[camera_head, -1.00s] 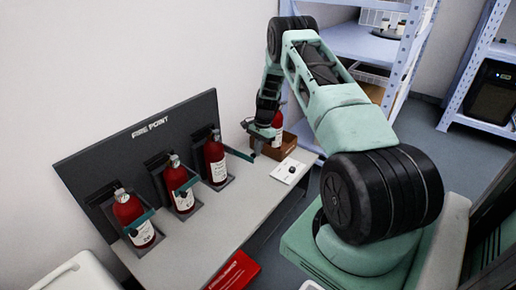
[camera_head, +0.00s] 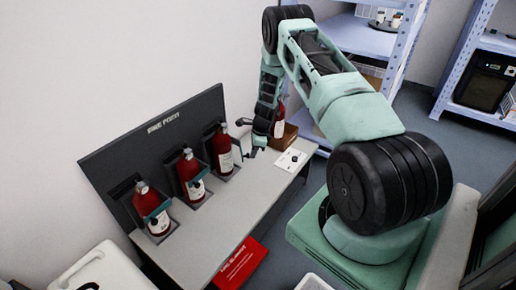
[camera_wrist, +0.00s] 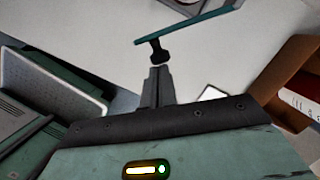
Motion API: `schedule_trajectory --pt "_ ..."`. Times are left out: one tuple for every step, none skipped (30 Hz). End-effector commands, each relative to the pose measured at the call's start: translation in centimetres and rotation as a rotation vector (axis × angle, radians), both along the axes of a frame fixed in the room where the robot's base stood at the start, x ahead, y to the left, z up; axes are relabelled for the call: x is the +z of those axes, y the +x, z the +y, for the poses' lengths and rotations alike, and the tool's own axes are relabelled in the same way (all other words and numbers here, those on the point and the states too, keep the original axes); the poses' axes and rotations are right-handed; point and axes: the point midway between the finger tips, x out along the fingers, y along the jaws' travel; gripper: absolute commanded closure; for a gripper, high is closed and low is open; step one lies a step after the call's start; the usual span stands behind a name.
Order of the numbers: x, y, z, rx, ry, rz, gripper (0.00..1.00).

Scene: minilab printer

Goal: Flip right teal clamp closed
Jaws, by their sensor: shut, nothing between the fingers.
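The right fire extinguisher (camera_head: 222,152) stands in its holder on the bench. Its teal clamp shows in the wrist view (camera_wrist: 200,24) as a slanted bar with a black knob (camera_wrist: 158,52) at its near end. The bar appears swung out from the bottle, though its far end is cut off by the frame. My gripper (camera_wrist: 160,72) is shut and empty, its fingertips right at the knob; I cannot tell if they touch. In the head view my gripper (camera_head: 256,146) is right of the right extinguisher, and its tips are small there.
The middle extinguisher (camera_head: 189,170) and left extinguisher (camera_head: 146,202) stand in line before the dark FIRE POINT board (camera_head: 150,150). A brown box (camera_head: 287,138) and a white card (camera_head: 291,159) lie right of my gripper. The bench front (camera_head: 215,225) is clear.

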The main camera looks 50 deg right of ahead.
Motion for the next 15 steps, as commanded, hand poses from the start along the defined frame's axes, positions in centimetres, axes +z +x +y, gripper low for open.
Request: schedule_trajectory --pt "0.3 0.0 0.6 -0.042 0.002 0.002 1.00" --pt "0.3 0.1 0.8 -0.070 0.001 0.001 1.00" --pt "0.3 0.2 1.1 -0.108 0.002 0.002 1.00" --pt "0.2 0.3 1.4 -0.137 0.002 0.002 1.00" --pt "0.2 0.3 1.7 -0.165 0.002 0.002 1.00" --pt "0.2 0.5 2.0 -0.203 0.002 0.002 1.00" --pt "0.2 0.6 2.3 -0.231 0.001 0.002 1.00" --pt "0.2 0.7 2.6 -0.259 0.001 0.001 1.00" --pt "0.2 0.9 3.0 -0.298 0.002 0.002 1.00" --pt "0.2 1.0 3.2 -0.324 0.001 0.002 1.00" --pt "0.2 1.2 3.5 -0.354 0.002 0.002 1.00" --pt "0.2 1.3 3.8 -0.389 0.000 0.002 1.00" --pt "0.2 1.5 4.1 -0.416 0.001 0.001 1.00" --pt "0.2 1.6 4.3 -0.442 0.001 0.001 1.00" --pt "0.2 1.9 4.5 -0.475 0.000 0.001 1.00"
